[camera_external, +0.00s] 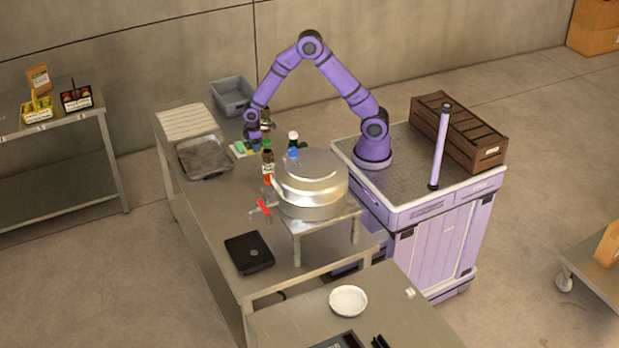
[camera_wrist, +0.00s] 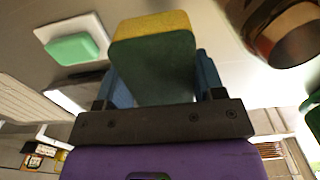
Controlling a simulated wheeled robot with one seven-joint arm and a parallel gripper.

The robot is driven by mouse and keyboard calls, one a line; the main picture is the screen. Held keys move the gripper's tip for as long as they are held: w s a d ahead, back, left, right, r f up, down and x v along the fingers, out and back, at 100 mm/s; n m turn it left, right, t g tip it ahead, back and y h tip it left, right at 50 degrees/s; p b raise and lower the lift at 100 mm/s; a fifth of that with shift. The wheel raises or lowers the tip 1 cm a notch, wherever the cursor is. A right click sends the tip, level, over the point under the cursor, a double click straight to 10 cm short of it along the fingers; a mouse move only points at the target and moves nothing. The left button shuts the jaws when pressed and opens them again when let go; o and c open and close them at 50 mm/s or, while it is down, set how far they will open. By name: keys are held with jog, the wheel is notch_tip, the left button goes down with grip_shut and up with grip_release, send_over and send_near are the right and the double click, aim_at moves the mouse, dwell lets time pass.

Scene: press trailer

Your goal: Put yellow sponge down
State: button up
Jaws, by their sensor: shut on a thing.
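The yellow sponge (camera_wrist: 152,24) with a dark green underside is held between the two blue fingers of my gripper (camera_wrist: 155,82) in the wrist view. My gripper is shut on it, and the sponge looks close over the grey metal table. In the external view my gripper (camera_external: 252,135) is low over the far part of the table, beside the bottles. The sponge is too small to make out clearly there. A light green block (camera_wrist: 72,48) lies on a white pad (camera_wrist: 75,32) on the table, left of the held sponge in the wrist view.
Bottles (camera_external: 267,160) and a large steel pot (camera_external: 312,180) stand right of my gripper. A metal tray (camera_external: 203,157) and a white ribbed board (camera_external: 186,122) lie left; a grey bin (camera_external: 232,94) is behind. The table's left front is mostly clear around a black scale (camera_external: 249,253).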

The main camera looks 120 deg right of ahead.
aim_at(256, 167)
notch_tip(256, 167, down, 10)
jog(key=shift+r, duration=0.15)
dwell(0.3)
jog(key=o, duration=0.9)
notch_tip(256, 167, up, 11)
jog(key=shift+r, duration=0.2)
jog(key=shift+o, duration=0.4)
jog(key=shift+r, duration=0.35)
